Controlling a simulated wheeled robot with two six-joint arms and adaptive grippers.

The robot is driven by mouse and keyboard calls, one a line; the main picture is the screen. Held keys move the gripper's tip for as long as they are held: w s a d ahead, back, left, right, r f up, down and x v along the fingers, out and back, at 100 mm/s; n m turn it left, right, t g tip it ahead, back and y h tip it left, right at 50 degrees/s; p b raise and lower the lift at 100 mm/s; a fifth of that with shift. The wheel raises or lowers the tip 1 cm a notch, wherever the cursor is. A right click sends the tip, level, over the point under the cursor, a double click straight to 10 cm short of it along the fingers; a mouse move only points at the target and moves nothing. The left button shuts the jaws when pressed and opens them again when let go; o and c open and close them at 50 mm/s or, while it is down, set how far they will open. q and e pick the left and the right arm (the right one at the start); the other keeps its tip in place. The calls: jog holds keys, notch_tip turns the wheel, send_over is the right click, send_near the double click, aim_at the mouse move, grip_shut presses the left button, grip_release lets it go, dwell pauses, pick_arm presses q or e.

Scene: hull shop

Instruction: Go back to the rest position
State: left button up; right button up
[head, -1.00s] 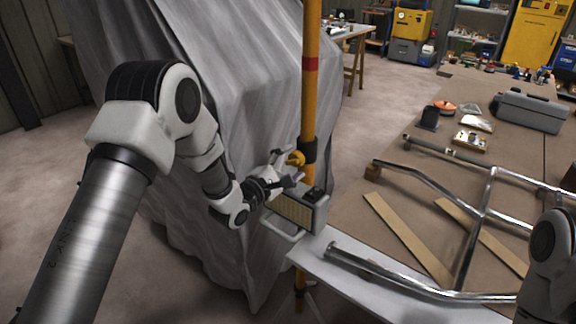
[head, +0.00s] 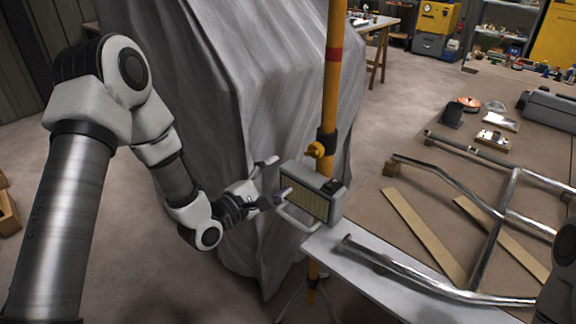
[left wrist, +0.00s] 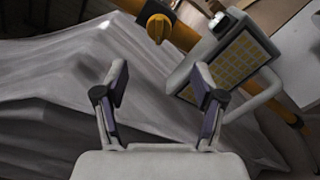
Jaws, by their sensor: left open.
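My left gripper (head: 278,180) is open and empty, beside the work lamp and to its left in the head view. In the left wrist view the open fingers (left wrist: 160,85) have nothing between them. The work lamp (head: 312,195), a grey box with a yellowish LED panel and a tubular handle, is mounted by the yellow pole (head: 331,90). The lamp also shows in the left wrist view (left wrist: 232,62). A yellow knob (head: 316,149) sits on the pole's dark clamp, above the lamp. Part of my right arm shows at the right edge; its gripper is out of view.
A grey draped cover (head: 235,90) hangs close behind my left arm. A workbench (head: 380,230) at right holds a welded tube frame (head: 490,210), wood strips and a grey toolbox (head: 550,108). The pole's tripod legs reach the floor near the bench corner.

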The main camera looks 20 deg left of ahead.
pick_arm(q)
jog(key=s+d+f+m+g+y, duration=0.15)
jog(key=s+f+g, duration=0.25)
jog(key=s+f, duration=0.55)
jog(key=s+d+f+m+g+y, duration=0.1)
jog(key=s+d+f+m+g, duration=0.3)
jog(key=f, duration=1.1)
jog(key=s+a+f+m+g+y, duration=0.2)
jog(key=s+f+m+g, duration=0.1)
jog(key=s+m, duration=0.4)
jog(key=s+a+f+m+g+y, duration=0.1)
jog(key=s+a+f+m+g, duration=0.2)
jog(key=s, duration=0.9)
jog(key=m+g, duration=0.3)
jog(key=m, duration=0.1)
jog(key=shift+s+a+f+y, duration=0.2)
jog(key=shift+s+f+y, duration=0.05)
jog(key=shift+f+y, duration=0.1)
